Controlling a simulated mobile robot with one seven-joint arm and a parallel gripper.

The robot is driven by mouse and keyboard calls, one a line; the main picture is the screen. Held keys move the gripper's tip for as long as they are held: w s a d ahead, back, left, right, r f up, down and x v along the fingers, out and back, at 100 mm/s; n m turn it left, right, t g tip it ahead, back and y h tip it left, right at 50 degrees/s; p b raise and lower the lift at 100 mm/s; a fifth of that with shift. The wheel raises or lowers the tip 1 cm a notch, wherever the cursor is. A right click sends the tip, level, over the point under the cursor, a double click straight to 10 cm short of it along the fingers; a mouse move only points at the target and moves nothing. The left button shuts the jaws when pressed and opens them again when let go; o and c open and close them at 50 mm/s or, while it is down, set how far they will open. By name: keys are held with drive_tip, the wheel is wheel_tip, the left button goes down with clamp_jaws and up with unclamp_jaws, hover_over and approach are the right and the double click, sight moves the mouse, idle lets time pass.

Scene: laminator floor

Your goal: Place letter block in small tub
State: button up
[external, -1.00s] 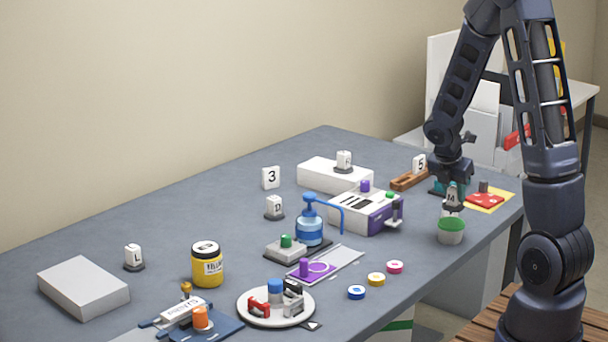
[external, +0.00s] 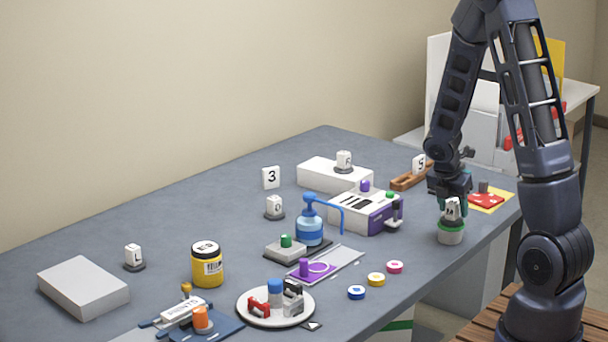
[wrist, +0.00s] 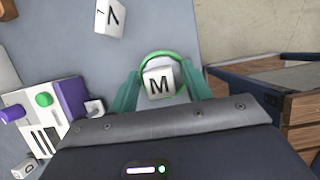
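The letter block M (external: 452,208) is white with a black letter and a dark base. It is at the mouth of the small tub (external: 450,238), a pale cup with a green rim. My gripper (external: 452,204) points down with its teal fingers on either side of the block, and it appears shut on it. In the wrist view the block (wrist: 159,82) sits between the fingertips (wrist: 160,84), inside the outline of the green rim (wrist: 152,54). Whether the base touches the tub's inside is hidden.
A purple-and-white machine (external: 365,212) stands left of the tub. A wooden holder with a number block (external: 419,164) is behind. Coloured rings (external: 376,279) lie in front, near the table's edge. Other letter blocks, such as L (external: 134,256), stand farther left.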

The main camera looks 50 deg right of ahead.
drive_tip(key=s+a+r+m+t+y, duration=0.1)
drive_tip(key=s+a+r+m, duration=0.3)
drive_tip(key=a+r, duration=0.6)
drive_tip(key=s+a+r+m+t+y, duration=0.15)
drive_tip(key=a+r+m, duration=0.45)
drive_tip(key=r, duration=0.6)
drive_tip(key=s+a+r+m+t+y, duration=0.1)
drive_tip(key=s+a+r+m, duration=0.2)
drive_tip(key=a, duration=0.4)
drive_tip(key=s+a+r+m+t+y, duration=0.1)
drive_tip(key=s+a+r+m, duration=0.2)
drive_tip(key=s+a+m, duration=0.2)
drive_tip(key=s+a, duration=0.2)
drive_tip(key=s, duration=0.1)
drive_tip(key=shift+s+r, duration=0.25)
drive_tip(key=shift+s, duration=0.05)
